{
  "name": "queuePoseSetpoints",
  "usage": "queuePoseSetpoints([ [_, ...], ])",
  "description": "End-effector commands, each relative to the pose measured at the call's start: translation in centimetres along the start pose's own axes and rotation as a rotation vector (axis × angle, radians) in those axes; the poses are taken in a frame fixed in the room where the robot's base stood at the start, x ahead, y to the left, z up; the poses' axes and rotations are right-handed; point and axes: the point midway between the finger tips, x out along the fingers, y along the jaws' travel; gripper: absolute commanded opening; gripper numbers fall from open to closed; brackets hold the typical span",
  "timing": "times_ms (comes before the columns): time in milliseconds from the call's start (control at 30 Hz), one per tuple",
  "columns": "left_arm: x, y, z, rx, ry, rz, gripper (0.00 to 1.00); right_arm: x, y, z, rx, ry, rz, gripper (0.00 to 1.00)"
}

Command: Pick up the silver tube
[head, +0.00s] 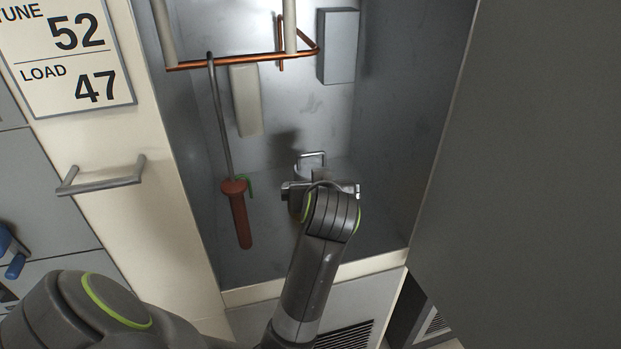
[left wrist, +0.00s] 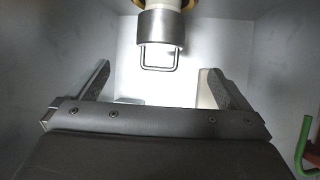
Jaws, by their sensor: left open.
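The silver tube (left wrist: 158,27) shows at the top middle of the left wrist view: a pale body with a dark metal band and a square wire handle (left wrist: 158,57). In the head view its handle (head: 312,155) shows inside the metal cabinet, just beyond my left gripper (head: 320,187), which hides much of the tube. In the left wrist view my left gripper (left wrist: 156,82) is open, its two fingers apart with nothing between them. The tube is ahead of the fingers, roughly centred between them. My right gripper is not in view.
A red-handled hook rod (head: 239,220) hangs from the copper pipe (head: 240,59), left of my gripper; a green loop (left wrist: 304,145) shows beside it. Cabinet walls enclose the space, with a front sill (head: 260,293). A pale block (head: 246,100) and grey box (head: 339,45) are at the back.

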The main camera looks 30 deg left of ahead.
Motion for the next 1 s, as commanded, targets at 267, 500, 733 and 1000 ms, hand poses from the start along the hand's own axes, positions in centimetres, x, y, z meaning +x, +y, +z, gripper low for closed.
queuePoseSetpoints([
  [267, 4.7, -0.2, 0.0, 0.007, -0.001, -0.007, 1.00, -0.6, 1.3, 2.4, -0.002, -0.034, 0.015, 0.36],
  [500, 9.3, -0.2, 0.0, 0.005, -0.003, -0.005, 1.00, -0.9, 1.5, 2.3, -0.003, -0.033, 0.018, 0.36],
  [733, 11.4, -0.1, 0.1, 0.003, -0.001, -0.002, 1.00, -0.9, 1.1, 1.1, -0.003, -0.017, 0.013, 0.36],
  [1000, 13.8, -0.2, 0.1, 0.004, -0.003, -0.003, 1.00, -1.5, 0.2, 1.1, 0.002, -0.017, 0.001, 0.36],
])
